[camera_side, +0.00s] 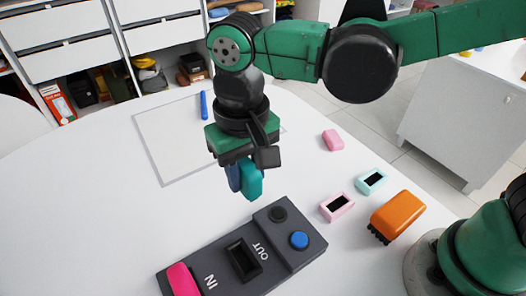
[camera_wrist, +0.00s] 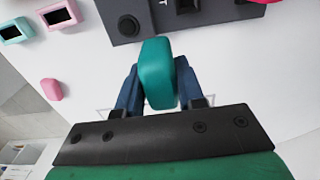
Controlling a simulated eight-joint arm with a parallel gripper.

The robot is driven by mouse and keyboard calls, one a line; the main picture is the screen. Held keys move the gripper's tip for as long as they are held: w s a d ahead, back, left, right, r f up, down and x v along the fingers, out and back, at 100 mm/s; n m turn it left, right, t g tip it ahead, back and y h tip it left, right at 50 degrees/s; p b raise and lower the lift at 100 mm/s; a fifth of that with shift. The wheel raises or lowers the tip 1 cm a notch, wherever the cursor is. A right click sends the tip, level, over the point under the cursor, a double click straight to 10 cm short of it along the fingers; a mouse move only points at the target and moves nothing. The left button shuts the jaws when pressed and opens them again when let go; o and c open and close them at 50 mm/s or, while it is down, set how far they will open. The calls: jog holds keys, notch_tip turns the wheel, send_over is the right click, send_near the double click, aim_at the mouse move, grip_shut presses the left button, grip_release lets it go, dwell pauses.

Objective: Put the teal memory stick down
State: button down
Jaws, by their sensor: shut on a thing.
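The teal memory stick (camera_side: 252,184) hangs below my gripper (camera_side: 243,178), between its blue fingers, in the side view. My gripper is shut on it. The stick is above the white table, just behind the dark grey panel (camera_side: 215,262); the exact height is hard to tell. In the wrist view the teal stick (camera_wrist: 157,72) points away from my gripper (camera_wrist: 157,88), and its far end overlaps the panel's edge (camera_wrist: 120,32). The panel has an IN end with a pink stick (camera_side: 182,280), a dark slot marked OUT (camera_side: 243,260), and a blue button (camera_side: 299,240).
A thin-outlined rectangle (camera_side: 160,165) lies behind my gripper, with a blue pen (camera_side: 204,106) on its far edge. To the right are a pink block (camera_side: 333,140), a pink frame (camera_side: 337,207), a mint frame (camera_side: 371,181) and an orange brush-like block (camera_side: 397,215). The table's left is clear.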

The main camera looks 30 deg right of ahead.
jog(key=w+d+r, duration=0.3)
jog(key=w+d, duration=0.1)
jog(key=d, duration=0.6)
jog(key=w+d+r, duration=0.3)
jog(key=w+d, duration=0.1)
jog(key=d, duration=0.6)
jog(key=s+a+r, duration=0.4)
jog(key=s+a, duration=0.1)
jog(key=a, duration=0.4)
send_over(291, 190)
notch_tip(291, 190, down, 16)
jog(key=shift+r, duration=0.15)
jog(key=shift+f, duration=2.05)
jog(key=shift+f, duration=0.15)
jog(key=c, duration=0.5)
grip_release()
jog(key=shift+c, duration=0.2)
